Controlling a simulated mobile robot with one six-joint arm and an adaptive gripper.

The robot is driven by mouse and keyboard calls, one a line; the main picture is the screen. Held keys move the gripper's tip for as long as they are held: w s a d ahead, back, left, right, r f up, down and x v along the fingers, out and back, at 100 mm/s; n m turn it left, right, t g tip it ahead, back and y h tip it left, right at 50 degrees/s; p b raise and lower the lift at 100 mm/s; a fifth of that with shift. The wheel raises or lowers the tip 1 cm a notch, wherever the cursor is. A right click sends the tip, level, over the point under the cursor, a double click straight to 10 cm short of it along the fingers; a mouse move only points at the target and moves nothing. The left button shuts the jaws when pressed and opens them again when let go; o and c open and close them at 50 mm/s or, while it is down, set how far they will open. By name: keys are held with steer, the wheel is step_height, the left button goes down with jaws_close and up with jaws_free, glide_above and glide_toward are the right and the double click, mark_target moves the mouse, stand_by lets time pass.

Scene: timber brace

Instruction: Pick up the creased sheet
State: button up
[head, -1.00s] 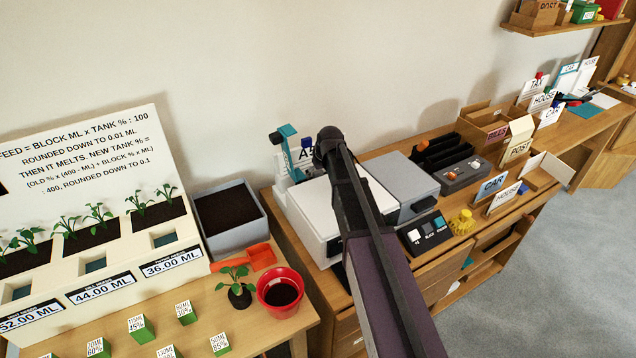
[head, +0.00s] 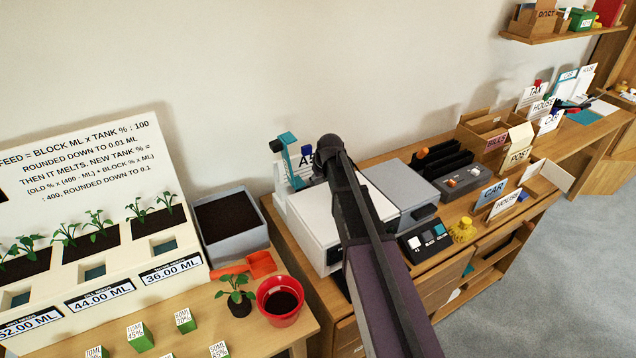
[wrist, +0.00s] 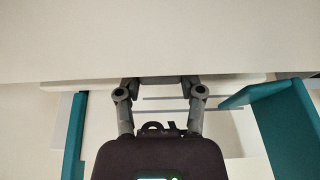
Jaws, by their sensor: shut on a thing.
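My gripper (wrist: 160,84) shows in the wrist view with its fingertips together at the edge of a pale, flat sheet-like thing (wrist: 75,86), which I take to be the creased sheet. It is shut on it; no creases can be made out, and the fingers hide part of it. Teal parts (wrist: 285,120) stand to the left and right of the gripper. In the head view my arm reaches over the white machine (head: 320,215) and hides the gripper and the sheet.
A teal upright (head: 289,155) and an A5 card (head: 306,159) stand at the machine's back left. A grey box (head: 395,190) and a button panel (head: 428,240) are to its right. A blue-grey soil bin (head: 235,250) and a red pot (head: 282,315) are to the left.

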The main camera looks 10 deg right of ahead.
steer(key=shift+r+p, duration=4.9)
steer(key=shift+r, duration=0.05)
steer(key=shift+r, duration=0.1)
